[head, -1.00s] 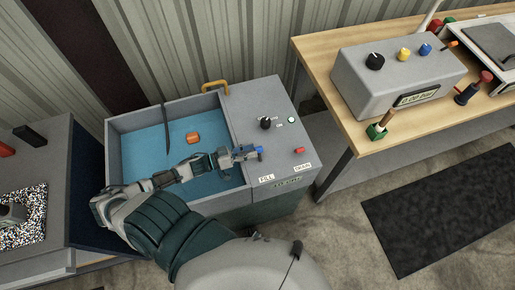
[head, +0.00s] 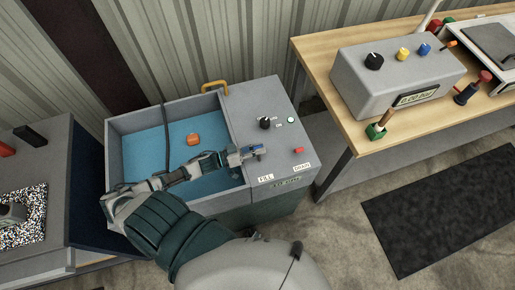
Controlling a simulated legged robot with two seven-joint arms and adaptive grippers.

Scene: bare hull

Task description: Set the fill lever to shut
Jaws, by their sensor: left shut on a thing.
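The fill lever (head: 259,149) has a small blue end, just showing at the tips of my left gripper (head: 249,153). It stands on the grey top panel of the wash tank, above the FILL label (head: 265,178). My left gripper is shut on the lever and hides most of it, so its exact angle is hard to tell. The red drain lever (head: 298,150) is to the right, above the DRAIN label (head: 301,167). My right gripper is not in view.
The blue-floored basin (head: 150,150) holds an orange block (head: 193,140) and a dark hose. A black knob (head: 265,123) and a pale green button (head: 291,120) sit behind the levers. A wooden bench (head: 320,60) with a grey control box (head: 395,75) stands to the right.

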